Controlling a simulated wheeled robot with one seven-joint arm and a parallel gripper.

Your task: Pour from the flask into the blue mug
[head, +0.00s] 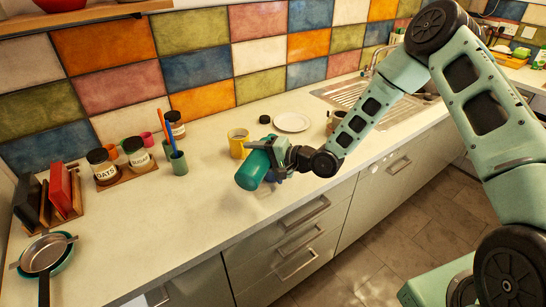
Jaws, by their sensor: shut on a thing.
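My gripper (275,150) is shut on the teal flask (252,170), just above the counter near its front edge. The flask is tilted over, with its wide rounded end toward the lower left. Its other end is hidden by the gripper. A small bluish patch (274,178) shows under the gripper; it may be the blue mug, but most of it is hidden and I cannot tell whether the flask touches it. A yellow mug (238,145) stands just behind the flask.
The counter (165,225) is clear at the left front. A white plate (292,122) and a small dark-topped item (264,120) lie behind the gripper. A green cup (178,163) with utensils and several jars (103,168) stand left. A pan (46,255) lies far left.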

